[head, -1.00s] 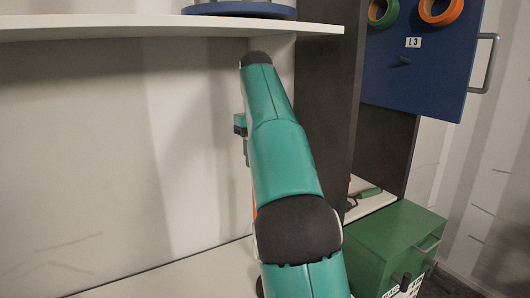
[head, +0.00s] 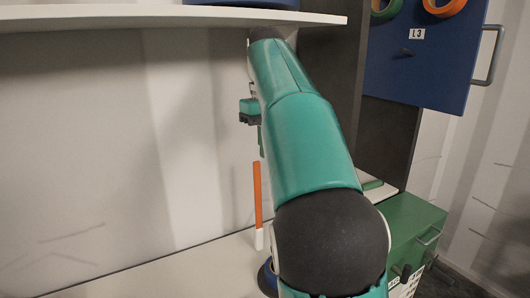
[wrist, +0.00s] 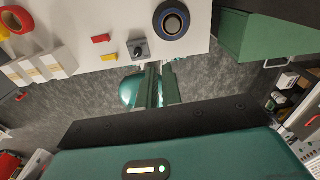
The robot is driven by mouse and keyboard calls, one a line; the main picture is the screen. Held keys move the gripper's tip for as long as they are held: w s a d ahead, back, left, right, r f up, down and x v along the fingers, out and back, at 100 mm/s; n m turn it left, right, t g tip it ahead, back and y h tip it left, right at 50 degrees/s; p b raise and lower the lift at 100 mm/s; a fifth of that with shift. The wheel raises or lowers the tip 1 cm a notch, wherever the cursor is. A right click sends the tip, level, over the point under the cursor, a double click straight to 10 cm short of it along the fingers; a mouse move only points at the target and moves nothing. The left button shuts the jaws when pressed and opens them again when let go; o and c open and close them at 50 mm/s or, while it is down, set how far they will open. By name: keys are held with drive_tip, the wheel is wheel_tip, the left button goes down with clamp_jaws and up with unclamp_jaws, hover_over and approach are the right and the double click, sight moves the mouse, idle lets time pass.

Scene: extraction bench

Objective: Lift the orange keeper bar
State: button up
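An upright orange bar (head: 257,193), which looks like the keeper bar, shows in the head view left of my arm. A white piece (head: 259,238) is at its foot, near the bench's back wall. My gripper is mostly hidden behind my arm in the head view; a teal and dark part of the wrist (head: 250,110) shows above and left of the bar. In the wrist view the fingers of my gripper (wrist: 160,84) lie close together, past the bench edge, with nothing clearly held. I cannot make out the orange bar there for certain.
A shelf (head: 130,18) overhangs the bench. A green box (head: 410,228) and blue panel (head: 415,70) stand right.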

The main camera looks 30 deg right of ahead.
drive_tip(key=n+t, duration=0.1)
drive_tip(key=n, duration=0.1)
drive_tip(key=d+n+t, duration=0.1)
drive_tip(key=n, duration=0.1)
drive_tip(key=shift+d+f+y, duration=0.2)
drive_tip(key=shift+f+y, duration=0.1)
drive_tip(key=shift+f, duration=0.1)
clamp_jaws()
drive_tip(key=n+t, duration=0.7)
drive_tip(key=n, duration=0.6)
approach(258, 169)
wheel_tip(258, 169, down, 5)
drive_tip(key=w, duration=0.3)
drive_tip(key=shift+a+r, duration=0.2)
drive_tip(key=shift+a, duration=0.05)
drive_tip(key=shift+w+t, duration=0.3)
drive_tip(key=shift+w, duration=0.15)
